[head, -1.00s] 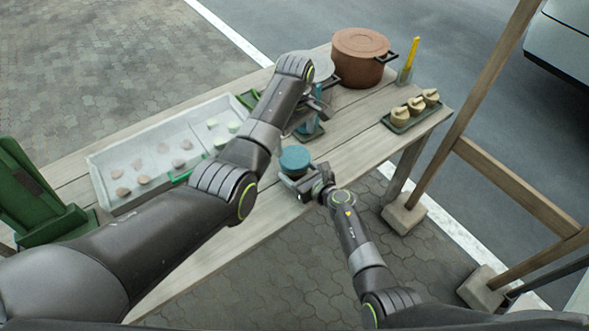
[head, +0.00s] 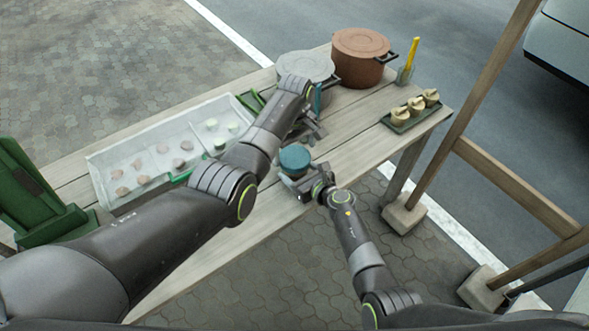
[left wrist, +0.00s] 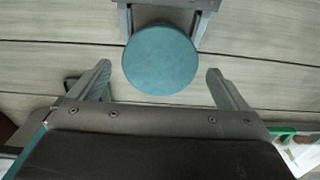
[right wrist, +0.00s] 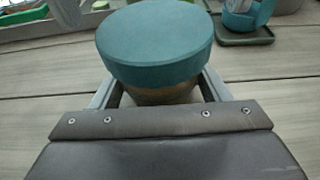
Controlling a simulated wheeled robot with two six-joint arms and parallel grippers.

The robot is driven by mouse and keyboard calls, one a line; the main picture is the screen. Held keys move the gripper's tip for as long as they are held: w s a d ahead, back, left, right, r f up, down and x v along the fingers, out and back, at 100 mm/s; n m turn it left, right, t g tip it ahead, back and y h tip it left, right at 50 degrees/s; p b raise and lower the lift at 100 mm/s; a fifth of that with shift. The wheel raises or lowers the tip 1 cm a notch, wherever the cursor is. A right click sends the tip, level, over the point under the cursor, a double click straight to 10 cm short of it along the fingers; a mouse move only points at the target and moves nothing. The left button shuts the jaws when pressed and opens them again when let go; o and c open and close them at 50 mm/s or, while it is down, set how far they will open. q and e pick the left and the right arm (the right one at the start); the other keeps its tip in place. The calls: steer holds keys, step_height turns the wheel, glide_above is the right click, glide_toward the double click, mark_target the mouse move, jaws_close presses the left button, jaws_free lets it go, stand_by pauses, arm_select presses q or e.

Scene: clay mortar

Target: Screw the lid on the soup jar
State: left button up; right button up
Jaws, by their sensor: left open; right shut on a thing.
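The soup jar (right wrist: 160,96) is tan and stands upright between the fingers of my right gripper (right wrist: 158,92), which is shut on it. The round teal lid (head: 295,158) sits flat on top of the jar and hides its mouth; how tightly it is seated I cannot tell. The lid also shows from above in the left wrist view (left wrist: 160,58). My left gripper (left wrist: 160,76) is open and empty. Its fingers are spread wider than the lid, one toward each side, and appear apart from it.
A brown pot (head: 358,60) and a grey lidded pot (head: 304,66) stand at the back. A white tray (head: 108,200) with several small pieces lies left, and a green tray (head: 405,124) with buns right. A teal vessel (right wrist: 246,14) stands behind the jar.

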mark_target(295, 156)
arm_select(q)
steer(key=shift+f, duration=1.55)
steer(key=shift+c, duration=0.5)
steer(key=c, duration=0.9)
steer(key=m, duration=1.2)
steer(key=shift+m, duration=0.3)
steer(key=m, duration=0.6)
steer(key=shift+f+m, duration=0.1)
steer(key=shift+m, duration=0.2)
steer(key=m, duration=0.6)
steer(key=o, duration=1.1)
steer(key=shift+c, duration=0.2)
